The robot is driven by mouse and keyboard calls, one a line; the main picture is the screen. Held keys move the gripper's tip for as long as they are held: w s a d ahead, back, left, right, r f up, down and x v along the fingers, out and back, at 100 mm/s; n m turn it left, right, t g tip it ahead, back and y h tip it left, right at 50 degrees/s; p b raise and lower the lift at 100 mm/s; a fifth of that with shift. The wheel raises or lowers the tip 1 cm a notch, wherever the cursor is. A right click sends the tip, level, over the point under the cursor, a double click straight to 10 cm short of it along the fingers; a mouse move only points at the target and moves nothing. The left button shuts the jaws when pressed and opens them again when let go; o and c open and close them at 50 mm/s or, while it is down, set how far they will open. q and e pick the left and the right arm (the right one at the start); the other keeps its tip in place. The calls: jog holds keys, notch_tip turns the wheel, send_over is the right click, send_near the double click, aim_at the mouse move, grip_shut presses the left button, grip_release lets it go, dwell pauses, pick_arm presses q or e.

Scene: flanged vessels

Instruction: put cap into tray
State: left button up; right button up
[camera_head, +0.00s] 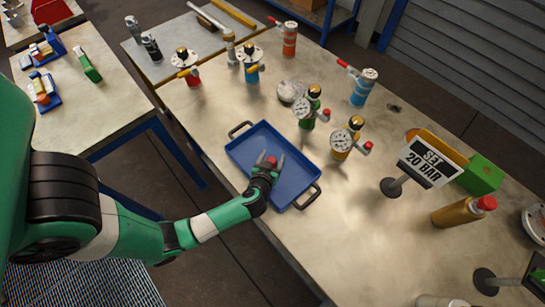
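A blue tray (243,151) with dark handles lies on the workbench near the middle. My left gripper (272,156) is over the tray, its two fingers spread apart. A small red cap (271,160) shows between the fingers, with a gap visible beside it, so the gripper looks open. Whether the cap touches the tray floor is hard to tell from this angle. My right gripper is not in view.
A green vessel with a gauge (305,112) and a yellow one (344,139) stand just right of the tray. The bench front is clear.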

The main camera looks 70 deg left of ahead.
pick_arm(q)
jog(key=shift+d+r, duration=0.1)
jog(key=shift+r, duration=0.05)
jog(key=p+v, duration=0.5)
jog(key=v, duration=0.6)
jog(key=shift+s+d+r, duration=0.15)
jog(key=shift+s+d, duration=0.1)
